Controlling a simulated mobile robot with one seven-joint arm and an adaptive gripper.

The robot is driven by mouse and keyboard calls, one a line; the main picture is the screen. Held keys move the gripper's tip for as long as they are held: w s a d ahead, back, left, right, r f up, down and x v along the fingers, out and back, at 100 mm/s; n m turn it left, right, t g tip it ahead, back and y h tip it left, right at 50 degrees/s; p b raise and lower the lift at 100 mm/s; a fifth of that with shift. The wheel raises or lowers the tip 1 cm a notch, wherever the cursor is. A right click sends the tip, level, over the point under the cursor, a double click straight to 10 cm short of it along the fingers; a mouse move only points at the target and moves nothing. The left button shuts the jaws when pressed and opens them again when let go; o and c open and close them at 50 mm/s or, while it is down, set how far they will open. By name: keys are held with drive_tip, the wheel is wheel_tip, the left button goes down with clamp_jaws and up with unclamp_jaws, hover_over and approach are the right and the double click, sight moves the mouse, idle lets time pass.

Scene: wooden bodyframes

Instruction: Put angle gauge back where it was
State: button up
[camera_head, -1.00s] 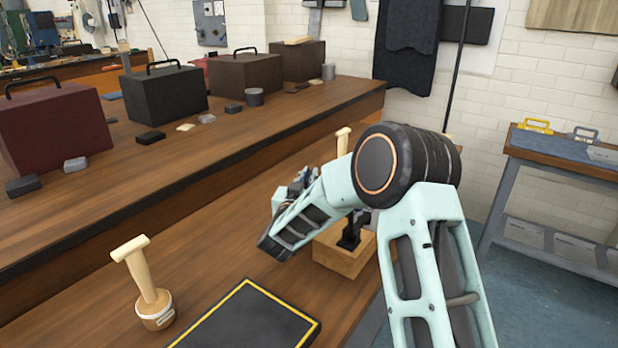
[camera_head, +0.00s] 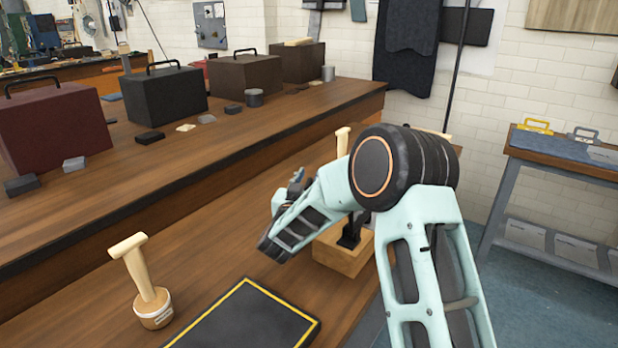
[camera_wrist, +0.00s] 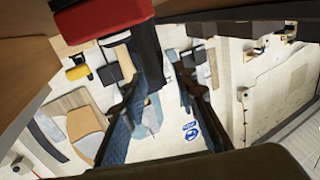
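I cannot make out an angle gauge for certain in either view. In the head view, a dark upright tool (camera_head: 349,236) stands in an open wooden box (camera_head: 342,260) on the near bench, partly hidden by my arm. My gripper (camera_wrist: 166,78) shows in the wrist view as two dark fingers standing apart, with pale wall seen between them and nothing held. In the head view my arm's links hide most of the gripper, which is above the bench, to the upper left of the box.
A black mat with a yellow border (camera_head: 250,318) and a wooden-handled mallet-like tool (camera_head: 150,290) are on the near bench (camera_head: 90,310). Several dark cases, one maroon (camera_head: 55,125), stand on the raised rear bench. A side table (camera_head: 570,160) is at right.

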drive_tip(key=shift+s+f, duration=0.1)
drive_tip(key=shift+f, duration=0.25)
drive_tip(key=shift+r+p, duration=0.15)
drive_tip(key=shift+p, duration=0.2)
drive_tip(key=s+a+r+p, duration=0.1)
drive_tip(key=s+a, duration=0.1)
drive_tip(key=s, duration=0.9)
drive_tip(key=shift+s+a, duration=0.25)
drive_tip(key=shift+s, duration=0.05)
drive_tip(key=shift+r, duration=0.1)
